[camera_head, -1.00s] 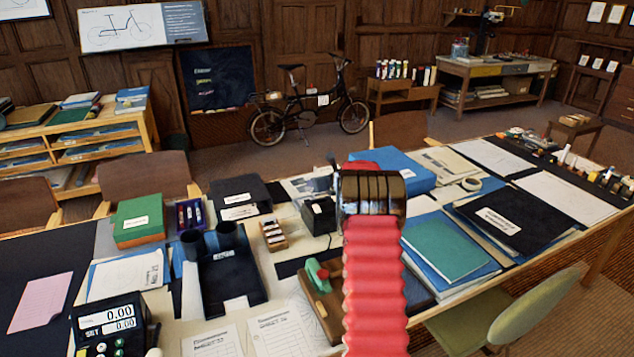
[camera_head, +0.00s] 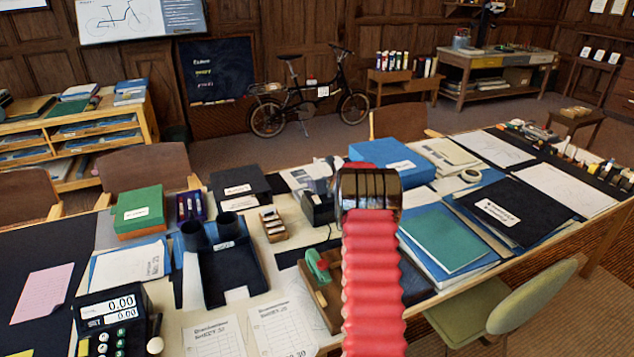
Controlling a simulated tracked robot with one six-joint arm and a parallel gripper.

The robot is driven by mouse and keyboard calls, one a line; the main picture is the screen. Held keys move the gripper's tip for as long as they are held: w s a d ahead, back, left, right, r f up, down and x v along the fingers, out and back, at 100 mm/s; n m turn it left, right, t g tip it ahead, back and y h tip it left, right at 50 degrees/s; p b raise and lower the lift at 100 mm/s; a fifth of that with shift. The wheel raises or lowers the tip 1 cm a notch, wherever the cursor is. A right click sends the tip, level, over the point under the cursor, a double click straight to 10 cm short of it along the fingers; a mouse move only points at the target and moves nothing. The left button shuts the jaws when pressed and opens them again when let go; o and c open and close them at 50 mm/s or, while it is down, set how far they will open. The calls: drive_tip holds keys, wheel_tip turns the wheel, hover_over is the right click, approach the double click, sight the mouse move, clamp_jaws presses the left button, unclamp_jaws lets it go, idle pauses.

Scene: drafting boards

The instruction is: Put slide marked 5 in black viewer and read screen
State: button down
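A small black box (camera_head: 318,208), which looks like the viewer, stands on the desk just left of my arm's end. A cable runs from it; I cannot make out its screen. A small wooden rack (camera_head: 273,225) with several pale pieces, possibly the slides, stands left of the box. Their markings are too small to read, so I cannot pick out slide 5. My gripper is at the end of my red-sleeved arm, over the middle of the desk. The dark shiny wrist hides its fingers, so I cannot see whether it is open or holds anything.
Black twin-cup tray (camera_head: 228,275), green box (camera_head: 138,212) and scale with displays (camera_head: 112,318) lie to the left. A wooden tray with a green-handled tool (camera_head: 318,264) is beside my arm. Blue box (camera_head: 392,165) and folders (camera_head: 507,208) crowd the right. A green chair (camera_head: 535,295) stands in front.

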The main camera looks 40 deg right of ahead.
drive_tip(key=shift+s+a+f, duration=0.1)
drive_tip(key=shift+s+f, duration=0.05)
drive_tip(key=shift+f, duration=0.4)
drive_tip(key=shift+s+f, duration=0.15)
drive_tip(key=shift+f, duration=0.4)
drive_tip(key=shift+s+f+g, duration=0.1)
drive_tip(key=shift+s+g, duration=0.15)
drive_tip(key=shift+g, duration=0.05)
drive_tip(key=c, duration=1.4)
unclamp_jaws()
drive_tip(key=o, duration=0.4)
drive_tip(key=shift+w+r, duration=0.15)
drive_tip(key=shift+r, duration=0.2)
drive_tip(key=shift+r, duration=0.1)
